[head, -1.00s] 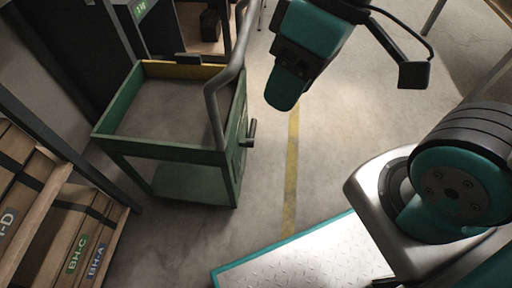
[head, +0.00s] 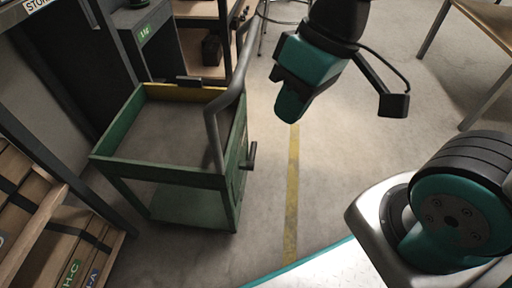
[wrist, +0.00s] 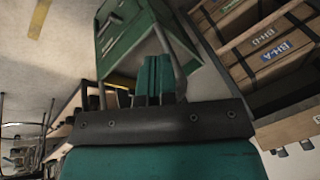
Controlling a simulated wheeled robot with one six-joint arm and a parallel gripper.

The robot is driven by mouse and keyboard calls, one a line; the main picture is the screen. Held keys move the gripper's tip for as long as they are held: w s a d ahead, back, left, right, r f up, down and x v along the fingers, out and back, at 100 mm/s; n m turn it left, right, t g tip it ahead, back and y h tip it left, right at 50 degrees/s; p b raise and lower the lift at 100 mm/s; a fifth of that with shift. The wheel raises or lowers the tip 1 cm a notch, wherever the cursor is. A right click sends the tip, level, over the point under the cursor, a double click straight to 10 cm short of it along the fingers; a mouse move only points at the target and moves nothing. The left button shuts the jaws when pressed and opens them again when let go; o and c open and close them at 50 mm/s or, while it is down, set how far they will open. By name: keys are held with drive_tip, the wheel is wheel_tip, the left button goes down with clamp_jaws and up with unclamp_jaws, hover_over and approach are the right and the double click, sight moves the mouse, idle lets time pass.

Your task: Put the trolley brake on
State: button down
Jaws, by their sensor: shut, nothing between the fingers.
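The green trolley (head: 118,135) stands on the floor left of centre in the head view, with a bent grey handle bar (head: 213,130) at its right end. A short dark lever (head: 251,156) sticks out from its right side panel; I take it for the brake. My gripper (head: 289,115) is shut and empty, above the floor to the right of the lever and apart from it.
Shelves with wooden crates (head: 75,250) stand at the left, close to the trolley. A dark cabinet (head: 150,45) and a wooden bench (head: 200,48) are behind it. A table (head: 480,25) is at the far right. Open floor with a yellow line (head: 293,190) lies right of the trolley.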

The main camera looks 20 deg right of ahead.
drive_tip(key=w+d+f+m+t+h, duration=0.25)
drive_tip(key=w+d+f+m, duration=0.35)
drive_tip(key=w+d+f, duration=0.3)
drive_tip(key=m+g, duration=0.2)
drive_tip(key=m, duration=0.4)
hover_over(254, 146)
drive_tip(key=s+d, duration=0.1)
drive_tip(key=d, duration=0.2)
wheel_tip(254, 146, down, 10)
drive_tip(key=shift+s+f+y+b, duration=0.1)
drive_tip(key=shift+f+y+b, duration=0.1)
drive_tip(key=shift+y+b, duration=0.15)
drive_tip(key=f+b, duration=0.2)
drive_tip(key=f, duration=0.2)
drive_tip(key=a+f+b, duration=0.1)
drive_tip(key=f+b, duration=0.2)
drive_tip(key=f, duration=0.2)
drive_tip(key=w+a+f+b, duration=0.1)
drive_tip(key=f+b, duration=0.1)
drive_tip(key=f, duration=0.2)
drive_tip(key=shift+a+f+b, duration=0.25)
drive_tip(key=shift+f+b, duration=0.05)
drive_tip(key=shift+f, duration=0.05)
drive_tip(key=shift+g+p, duration=0.25)
drive_tip(key=shift+p, duration=0.2)
